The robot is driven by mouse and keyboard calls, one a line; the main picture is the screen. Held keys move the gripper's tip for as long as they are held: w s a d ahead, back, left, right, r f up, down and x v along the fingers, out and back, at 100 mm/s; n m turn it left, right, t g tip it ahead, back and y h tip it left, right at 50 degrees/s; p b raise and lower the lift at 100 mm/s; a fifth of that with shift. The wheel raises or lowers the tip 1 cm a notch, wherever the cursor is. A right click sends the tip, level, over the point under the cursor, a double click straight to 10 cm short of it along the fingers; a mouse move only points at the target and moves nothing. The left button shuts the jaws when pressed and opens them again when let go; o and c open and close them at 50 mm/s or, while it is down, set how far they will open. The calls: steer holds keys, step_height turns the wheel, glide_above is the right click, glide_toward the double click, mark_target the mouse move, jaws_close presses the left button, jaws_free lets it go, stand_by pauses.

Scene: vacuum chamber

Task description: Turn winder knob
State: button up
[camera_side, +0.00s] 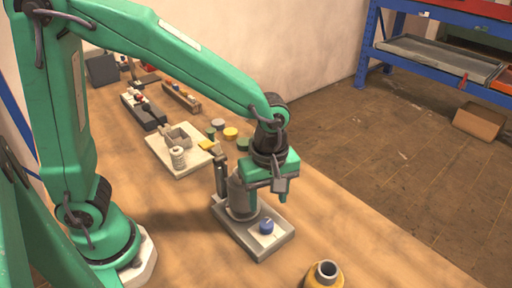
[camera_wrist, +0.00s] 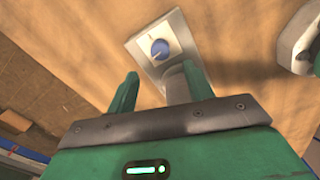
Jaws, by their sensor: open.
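The blue round knob (camera_side: 266,226) sits on a pale square plate on a grey base (camera_side: 276,244). In the wrist view the knob (camera_wrist: 160,48) shows a light pointer line and lies beyond the fingertips. A grey cylinder (camera_side: 240,196) stands upright on the same base behind the knob; it is partly seen between the fingers in the wrist view (camera_wrist: 176,84). My gripper (camera_side: 282,192) hangs above the base, close to the cylinder, pointing down. In the wrist view its two green fingers (camera_wrist: 160,77) are spread apart, and neither touches the knob.
A yellow bottle-like container (camera_side: 324,274) stands at the front edge of the picture. Behind the base are a white tray (camera_side: 165,157) with parts and several small round pieces (camera_side: 231,133). The wooden table (camera_side: 350,235) is bare to the right.

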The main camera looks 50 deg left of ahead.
mark_target(267, 223)
steer(key=shift+f, duration=3.9)
steer(key=c, duration=1)
